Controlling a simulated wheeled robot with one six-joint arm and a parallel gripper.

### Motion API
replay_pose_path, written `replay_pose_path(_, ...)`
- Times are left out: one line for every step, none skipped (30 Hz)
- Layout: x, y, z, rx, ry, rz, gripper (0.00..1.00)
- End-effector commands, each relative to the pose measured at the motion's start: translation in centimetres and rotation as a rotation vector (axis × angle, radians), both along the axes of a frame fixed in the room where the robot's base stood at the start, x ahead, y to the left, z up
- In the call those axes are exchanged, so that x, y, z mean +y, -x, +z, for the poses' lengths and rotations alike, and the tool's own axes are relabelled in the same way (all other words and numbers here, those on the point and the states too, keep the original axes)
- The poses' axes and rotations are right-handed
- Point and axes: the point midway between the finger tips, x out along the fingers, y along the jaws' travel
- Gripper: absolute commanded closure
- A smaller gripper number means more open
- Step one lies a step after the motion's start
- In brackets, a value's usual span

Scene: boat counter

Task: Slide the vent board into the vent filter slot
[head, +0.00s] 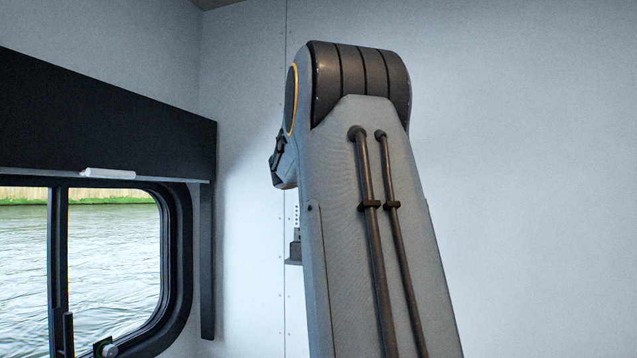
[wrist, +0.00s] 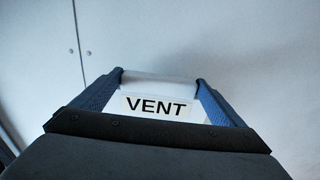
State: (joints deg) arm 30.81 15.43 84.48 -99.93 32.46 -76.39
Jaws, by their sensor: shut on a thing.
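In the wrist view my gripper (wrist: 159,77) has its two blue fingers on either side of a white board with a black-on-white VENT label, the vent board (wrist: 190,91). The gripper is shut on it. The board's lower part is hidden behind the dark gripper body. In the head view my arm fills the middle and hides the gripper and the board. A small dark bracket (head: 294,248) with a column of dark dots above it shows on the wall, partly behind my arm. I cannot tell whether it belongs to the vent filter slot.
A dark-framed window (head: 178,260) with water outside is at the left. A dark panel (head: 100,125) runs above it, with a small white bar (head: 107,173) at its lower edge. The pale wall (head: 530,180) right of my arm is bare. Wall seams with small screws show.

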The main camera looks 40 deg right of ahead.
Motion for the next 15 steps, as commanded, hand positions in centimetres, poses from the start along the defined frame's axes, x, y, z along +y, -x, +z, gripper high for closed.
replay_pose_path(0.0, -0.1, -0.6, -0.002, 0.001, 0.0, 0.43)
replay_pose_path(0.0, -0.1, -0.8, -0.002, 0.001, 0.0, 0.43)
replay_pose_path(0.0, -0.1, -1.1, -0.001, 0.002, 0.0, 0.43)
replay_pose_path(0.0, -0.1, -1.4, -0.001, 0.002, 0.0, 0.43)
replay_pose_path(0.0, -0.1, -1.6, -0.001, 0.002, 0.0, 0.43)
replay_pose_path(0.0, -0.1, -2.0, -0.001, 0.002, 0.0, 0.43)
replay_pose_path(0.0, -0.1, -2.2, -0.001, 0.002, 0.001, 0.43)
replay_pose_path(0.0, -0.1, -2.5, -0.001, 0.002, 0.001, 0.43)
replay_pose_path(0.1, -0.1, -2.8, -0.001, 0.001, 0.001, 0.43)
replay_pose_path(0.0, -0.1, -3.0, -0.001, 0.001, 0.001, 0.43)
replay_pose_path(0.1, -0.1, -3.2, -0.001, 0.001, 0.001, 0.43)
replay_pose_path(0.1, -0.1, -3.4, -0.001, 0.001, 0.001, 0.43)
replay_pose_path(0.1, -0.1, -3.5, -0.001, 0.002, 0.001, 0.43)
replay_pose_path(0.1, -0.1, -3.6, -0.001, 0.002, 0.001, 0.43)
replay_pose_path(0.1, -0.1, -3.6, -0.001, 0.002, 0.001, 0.43)
